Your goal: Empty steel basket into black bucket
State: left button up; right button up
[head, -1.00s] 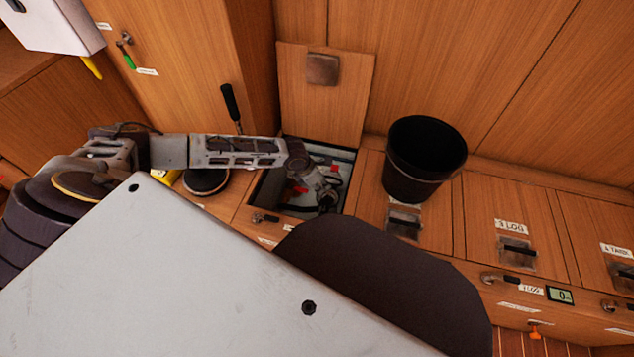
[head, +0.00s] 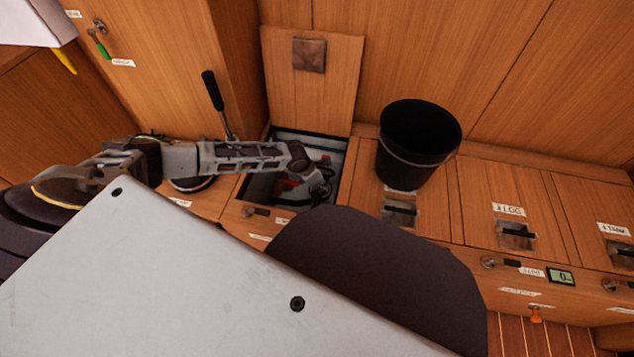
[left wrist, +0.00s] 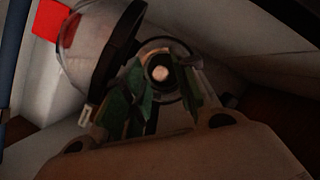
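The black bucket (head: 418,145) stands upright on the locker top, right of an open hatch, and I see only darkness inside it. My left gripper (head: 318,192) reaches down into the open locker. In the left wrist view its green-padded fingers (left wrist: 158,105) are spread apart, on either side of a dark round fitting (left wrist: 160,68) with a bright centre. A clear bowl with a black rim (left wrist: 97,40) lies beside the fingers. I cannot make out the steel basket for certain; the locker is dim. My right gripper is not in view.
The open locker (head: 256,187) has narrow walls around my left arm, and its lid (head: 311,95) stands raised behind. A black-handled lever (head: 213,92) rises to the left. Closed lids with latches line the right side. Red parts (head: 286,186) show inside the locker.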

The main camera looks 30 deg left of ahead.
pick_arm(q)
jog(key=shift+f, duration=0.15)
jog(key=shift+c, duration=0.3)
grip_shut()
jog(key=shift+r, duration=0.25)
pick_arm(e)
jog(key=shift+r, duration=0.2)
